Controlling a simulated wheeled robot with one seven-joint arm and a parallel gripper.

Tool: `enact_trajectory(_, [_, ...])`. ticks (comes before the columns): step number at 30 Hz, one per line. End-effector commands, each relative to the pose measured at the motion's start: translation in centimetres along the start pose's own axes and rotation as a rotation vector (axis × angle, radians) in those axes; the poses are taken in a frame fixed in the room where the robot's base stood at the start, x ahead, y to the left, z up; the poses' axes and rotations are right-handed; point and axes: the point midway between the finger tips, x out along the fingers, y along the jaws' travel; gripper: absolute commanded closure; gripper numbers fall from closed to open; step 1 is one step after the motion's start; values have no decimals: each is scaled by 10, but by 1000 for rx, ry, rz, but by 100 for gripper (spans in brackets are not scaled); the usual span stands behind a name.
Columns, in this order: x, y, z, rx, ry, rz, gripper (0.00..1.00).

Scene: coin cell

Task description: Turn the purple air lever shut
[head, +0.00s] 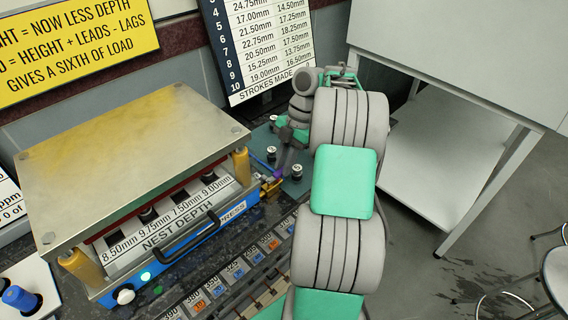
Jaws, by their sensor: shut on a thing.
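The purple air lever (266,178) shows as a small patch of purple beside a brass-coloured fitting (270,188), at the right end of the blue press (190,245). My gripper (279,172) reaches down to it from the upper right. Its jaws are shut on the lever. The fingers are small here and partly cover the lever, so its exact angle is hard to tell.
Small dark-topped posts (297,171) stand close to my gripper. A numbered strip (235,270) runs in front. A grey table (470,50) stands at right.

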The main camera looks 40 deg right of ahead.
Motion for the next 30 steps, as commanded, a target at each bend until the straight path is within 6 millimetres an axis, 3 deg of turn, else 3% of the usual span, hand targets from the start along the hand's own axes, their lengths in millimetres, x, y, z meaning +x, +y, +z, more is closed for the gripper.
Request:
enact_trajectory(14, [1,-3,0,47,0,21,100])
enact_trajectory(30, [5,-26,-5,430,-2,181,100])
